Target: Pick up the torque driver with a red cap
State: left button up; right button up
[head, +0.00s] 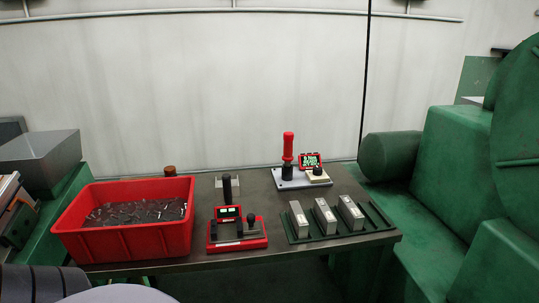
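An upright tool with a red top and a dark lower part (288,149), which looks like the red-capped torque driver, stands at the back right of the table. It stands on a light grey plate (293,183), beside a small red device with a lit display (310,161). A second upright tool, all black (227,188), stands further left behind a red device with a display (237,233). Neither of my grippers shows in the head view.
The dark table (263,190) also holds a red bin (127,247) of small metal parts at left and a green tray (295,238) with three metal blocks at front right. A brown-topped object (169,171) stands behind the bin. Green machinery (460,170) flanks the right side.

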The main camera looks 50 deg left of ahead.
aim_at(288, 136)
jog(key=u, duration=1.35)
jog(key=l, duration=0.45)
jog(key=l+u, duration=0.5)
jog(key=u, duration=3.05)
